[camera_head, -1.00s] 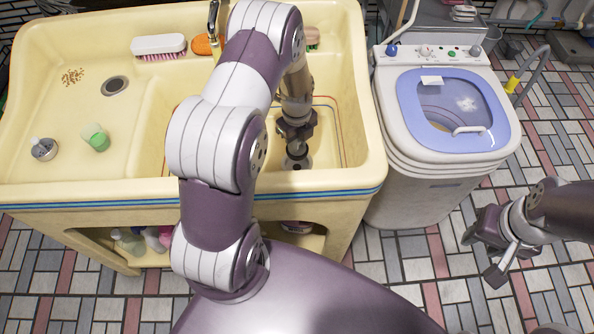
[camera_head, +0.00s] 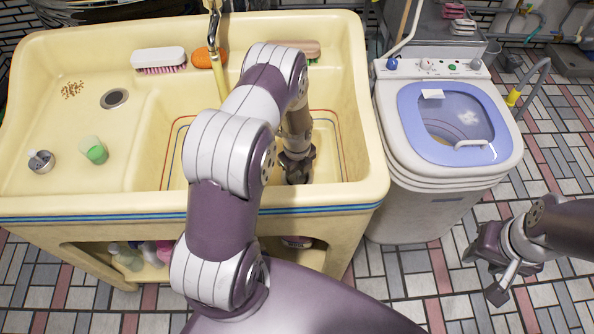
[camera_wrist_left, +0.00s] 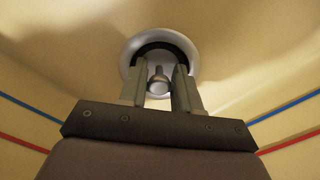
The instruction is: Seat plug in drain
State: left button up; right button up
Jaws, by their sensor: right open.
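The plug (camera_wrist_left: 158,88), a small metal piece with a knob, sits between the two fingers of my left gripper (camera_wrist_left: 160,88) in the left wrist view. The gripper appears shut on it. The drain (camera_wrist_left: 135,48) is a pale metal ring with a dark opening around the plug; whether the plug is inside or just above it I cannot tell. In the head view my left gripper (camera_head: 297,172) points down into the right basin of the cream sink (camera_head: 349,150) and hides the drain and plug. My right gripper (camera_head: 490,268) is open and empty over the floor.
A metal strainer-like piece (camera_head: 41,161) and a green-white cup (camera_head: 94,150) stand on the sink's left side, near another drain hole (camera_head: 114,98). A brush (camera_head: 158,60) and orange soap (camera_head: 210,58) lie on the back ledge. A washing machine (camera_head: 440,140) stands right.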

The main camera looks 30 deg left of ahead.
pick_arm(q)
jog(key=shift+r, duration=0.35)
notch_tip(320, 180, up, 11)
jog(key=p, duration=0.2)
jog(key=s+d+r+n, duration=0.2)
jog(key=s+r+n, duration=0.2)
jog(key=n, duration=0.3)
jog(key=s+d+r+n+t, duration=0.1)
jog(key=s+d+r+n, duration=0.2)
jog(key=s+r+n, duration=0.2)
jog(key=s+d+r+n, duration=0.3)
jog(key=r+n, duration=0.3)
jog(key=n, duration=0.3)
jog(key=shift+s+d+n, duration=0.1)
jog(key=shift+s+n, duration=0.2)
jog(key=shift+s, duration=0.35)
jog(key=shift+s+n, duration=0.2)
jog(key=shift+n, duration=0.2)
jog(key=shift+r, duration=0.1)
